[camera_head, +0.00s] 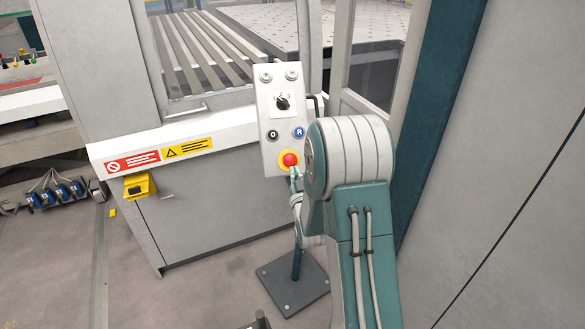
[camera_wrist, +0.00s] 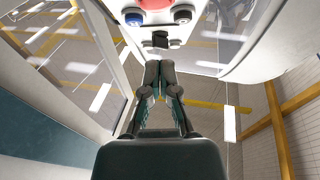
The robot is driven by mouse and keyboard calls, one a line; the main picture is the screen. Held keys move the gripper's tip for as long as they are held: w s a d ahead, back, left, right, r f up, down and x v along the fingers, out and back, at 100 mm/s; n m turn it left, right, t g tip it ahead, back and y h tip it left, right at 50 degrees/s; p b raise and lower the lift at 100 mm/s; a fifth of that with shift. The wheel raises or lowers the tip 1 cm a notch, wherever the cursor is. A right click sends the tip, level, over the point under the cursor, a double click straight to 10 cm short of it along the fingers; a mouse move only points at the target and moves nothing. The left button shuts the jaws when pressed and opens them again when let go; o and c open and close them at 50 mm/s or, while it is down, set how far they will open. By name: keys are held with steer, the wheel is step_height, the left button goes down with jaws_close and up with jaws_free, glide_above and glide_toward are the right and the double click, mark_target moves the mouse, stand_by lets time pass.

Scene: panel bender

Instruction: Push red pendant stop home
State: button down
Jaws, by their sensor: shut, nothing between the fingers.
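The red pendant stop (camera_head: 289,159) is a round red button on a yellow ring, low on the face of a pale grey pendant box (camera_head: 268,110). In the wrist view, the red stop (camera_wrist: 157,4) is cut off by the top edge. My gripper (camera_head: 294,172) is just below and right of the stop in the head view, partly hidden by my arm. I cannot tell whether it touches the stop. In the wrist view, my gripper (camera_wrist: 159,62) has its fingertips together with nothing between them.
Above the stop are a black button (camera_head: 272,135), a blue button (camera_head: 299,132) and a black selector (camera_head: 282,103). The pendant stands on a dark base plate (camera_head: 293,283). A grey machine cabinet (camera_head: 210,205) is to the left and a teal post (camera_head: 437,120) to the right.

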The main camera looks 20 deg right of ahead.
steer(key=r+v, duration=0.1)
steer(key=v, duration=0.5)
steer(key=shift+s+f, duration=0.3)
steer(key=shift+f, duration=0.2)
